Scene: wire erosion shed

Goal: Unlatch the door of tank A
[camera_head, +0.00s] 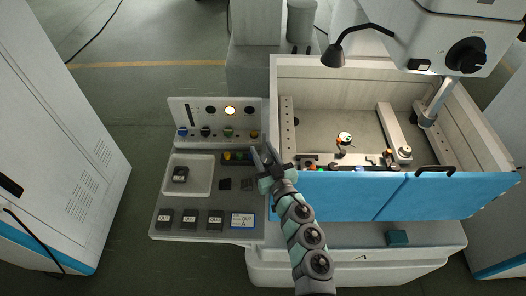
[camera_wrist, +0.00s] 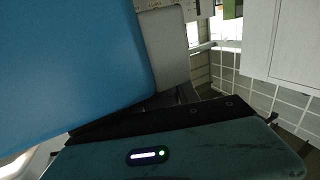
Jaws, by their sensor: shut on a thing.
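Tank A (camera_head: 520,163) is an open-topped pale tank with a blue front door (camera_head: 338,196), which looks closed and has a dark handle (camera_head: 435,170) at its upper right. My gripper (camera_head: 266,153) is at the upper left end of the door, beside the tank's front left corner. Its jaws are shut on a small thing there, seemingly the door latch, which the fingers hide. In the wrist view, the door (camera_wrist: 70,70) fills the left and my fingers (camera_wrist: 185,95) are dark and mostly hidden behind my gripper's body.
A control console (camera_head: 158,200) with knobs, a lit lamp and several black labelled blocks stands left of the tank. A machine head (camera_head: 440,40) and a lamp (camera_head: 333,56) hang over the tank. Cabinets (camera_head: 60,130) stand at the left; grey floor lies between.

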